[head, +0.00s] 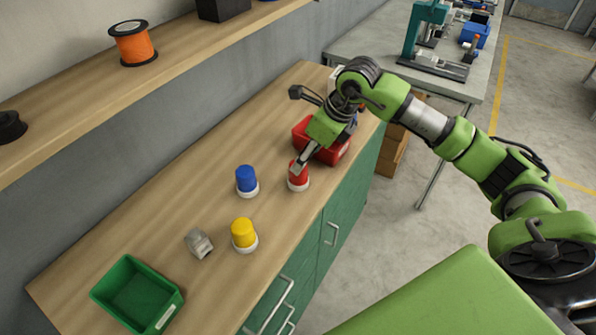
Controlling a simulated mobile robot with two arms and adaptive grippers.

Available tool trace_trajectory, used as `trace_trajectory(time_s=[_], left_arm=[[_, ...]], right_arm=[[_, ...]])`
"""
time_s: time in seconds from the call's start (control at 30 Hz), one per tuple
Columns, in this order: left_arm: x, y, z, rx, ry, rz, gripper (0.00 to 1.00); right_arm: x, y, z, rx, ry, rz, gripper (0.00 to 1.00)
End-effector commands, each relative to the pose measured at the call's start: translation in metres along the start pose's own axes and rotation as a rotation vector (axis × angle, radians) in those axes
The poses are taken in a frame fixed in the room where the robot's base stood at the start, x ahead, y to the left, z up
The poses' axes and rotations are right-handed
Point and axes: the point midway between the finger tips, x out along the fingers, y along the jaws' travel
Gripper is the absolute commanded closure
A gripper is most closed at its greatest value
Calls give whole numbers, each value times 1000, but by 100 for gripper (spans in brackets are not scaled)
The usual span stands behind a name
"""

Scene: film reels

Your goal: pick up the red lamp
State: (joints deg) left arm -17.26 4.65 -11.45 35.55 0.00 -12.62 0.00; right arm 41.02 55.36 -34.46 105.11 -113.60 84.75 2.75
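The red lamp (300,182) is a red cap on a white base, upright on the wooden counter near its front edge. My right gripper (297,167) reaches down from the upper right, with its fingertips at the top of the red lamp and covering part of it. I cannot tell whether the fingers touch the lamp or how far apart they are. My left gripper is not in view.
A blue lamp (246,180) and a yellow lamp (243,234) stand to the left on the counter (170,215). A small grey metal part (198,243) lies nearby. A red bin (333,152) sits behind my gripper; a green bin (127,287) is at lower left.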

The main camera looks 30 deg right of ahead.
Motion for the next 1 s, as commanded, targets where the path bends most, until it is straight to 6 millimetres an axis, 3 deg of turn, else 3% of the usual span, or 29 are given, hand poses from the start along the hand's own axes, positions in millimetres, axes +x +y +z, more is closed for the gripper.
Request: trace_trajectory(time_s=[0.23, 0.5, 0.8, 0.97, 1.0], left_arm=[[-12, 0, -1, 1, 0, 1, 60], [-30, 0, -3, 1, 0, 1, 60], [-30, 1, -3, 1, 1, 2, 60], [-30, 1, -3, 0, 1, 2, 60], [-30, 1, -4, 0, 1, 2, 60]], right_arm=[[17, 2, 2, 1, 2, 4, 45], [56, 2, 4, 1, 0, 3, 45], [62, 2, 3, 0, 0, 1, 45], [62, 2, 3, 0, -1, 1, 87], [62, 2, 3, 0, -1, 1, 88]])
